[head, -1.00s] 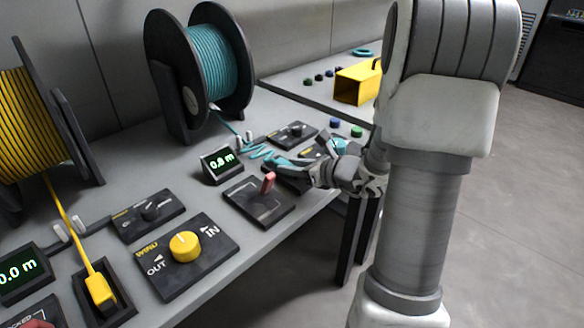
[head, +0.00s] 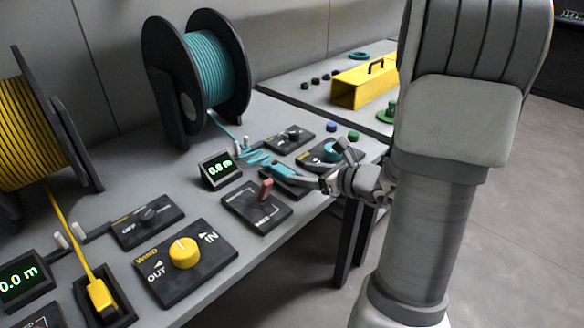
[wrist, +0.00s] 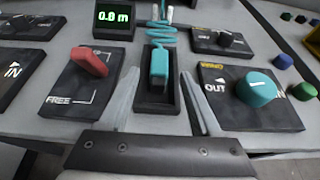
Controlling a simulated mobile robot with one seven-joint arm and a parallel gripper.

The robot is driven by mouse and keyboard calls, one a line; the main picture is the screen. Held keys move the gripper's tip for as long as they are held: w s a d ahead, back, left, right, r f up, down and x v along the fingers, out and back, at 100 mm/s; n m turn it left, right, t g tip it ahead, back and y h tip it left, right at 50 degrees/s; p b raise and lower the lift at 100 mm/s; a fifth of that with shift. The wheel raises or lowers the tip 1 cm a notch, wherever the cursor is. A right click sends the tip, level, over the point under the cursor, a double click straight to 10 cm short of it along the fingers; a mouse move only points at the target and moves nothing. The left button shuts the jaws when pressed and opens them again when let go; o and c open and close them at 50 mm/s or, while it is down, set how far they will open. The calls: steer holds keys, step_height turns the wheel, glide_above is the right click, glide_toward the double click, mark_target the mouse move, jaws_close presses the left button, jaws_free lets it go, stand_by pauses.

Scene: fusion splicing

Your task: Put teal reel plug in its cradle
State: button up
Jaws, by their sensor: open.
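In the head view the plug (head: 282,170) shows just beyond my gripper (head: 322,180). My gripper, also seen in the wrist view (wrist: 160,95), is open. Its fingers stand on the left and right of the cradle, apart from the plug. The teal reel (head: 200,70) stands at the back of the table. Whether the plug is fully seated cannot be told.
A red lever panel (wrist: 88,80) lies left of the cradle and a teal winding knob (wrist: 256,88) lies right of it. A display (head: 219,170) reads about 0.0 m. A yellow plug (head: 102,294) lies in its own cradle at front left. A yellow box (head: 362,88) stands behind.

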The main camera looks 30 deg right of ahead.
steer(key=p+v, duration=0.1)
steer(key=v, duration=0.5)
steer(key=shift+s+r, duration=0.2)
steer(key=shift+s, duration=0.1)
